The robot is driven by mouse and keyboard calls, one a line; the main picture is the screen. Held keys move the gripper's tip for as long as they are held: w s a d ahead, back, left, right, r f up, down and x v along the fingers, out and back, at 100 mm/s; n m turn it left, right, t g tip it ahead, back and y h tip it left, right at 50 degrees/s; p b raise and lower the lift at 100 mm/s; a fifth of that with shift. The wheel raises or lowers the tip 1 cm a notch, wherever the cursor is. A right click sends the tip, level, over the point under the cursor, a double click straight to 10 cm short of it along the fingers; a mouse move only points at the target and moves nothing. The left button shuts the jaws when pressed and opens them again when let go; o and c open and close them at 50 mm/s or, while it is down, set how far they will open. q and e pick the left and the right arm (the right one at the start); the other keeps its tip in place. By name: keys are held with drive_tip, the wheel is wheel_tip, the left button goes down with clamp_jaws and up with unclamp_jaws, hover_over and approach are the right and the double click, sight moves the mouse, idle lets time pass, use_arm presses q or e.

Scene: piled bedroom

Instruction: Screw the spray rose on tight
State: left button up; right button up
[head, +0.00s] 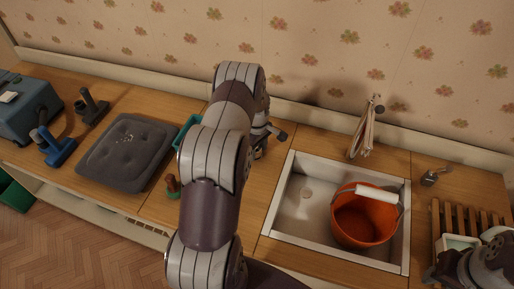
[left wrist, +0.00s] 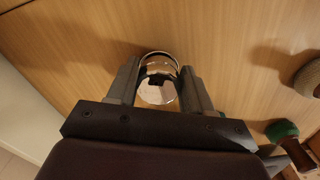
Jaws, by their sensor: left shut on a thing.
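My left gripper (left wrist: 158,88) is shut on a round, shiny, glassy or metallic thing (left wrist: 158,66) with a pale rim and a dark patch inside. I cannot tell whether this is the spray rose. The fingers press on it from both sides, above the wooden top. In the head view my left arm hides most of the left gripper (head: 263,144), which shows only in part left of the sink. A small grey metal fitting (head: 431,177) stands right of the sink. Part of my right arm (head: 480,265) shows at the lower right; its jaws are not clear.
An orange bucket (head: 362,222) stands in the white sink (head: 288,207). A slatted wooden rack (head: 471,217) is at the right. A dark cushion (head: 128,152) and a blue-grey box (head: 25,107) are at the left. A green-topped wooden item (left wrist: 283,130) is near my left gripper.

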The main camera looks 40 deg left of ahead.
sight(257, 149)
use_arm(q)
drive_tip(key=shift+f, duration=0.2)
drive_tip(key=o, duration=1.6)
drive_tip(key=shift+c, duration=0.2)
drive_tip(key=shift+r, duration=3.45)
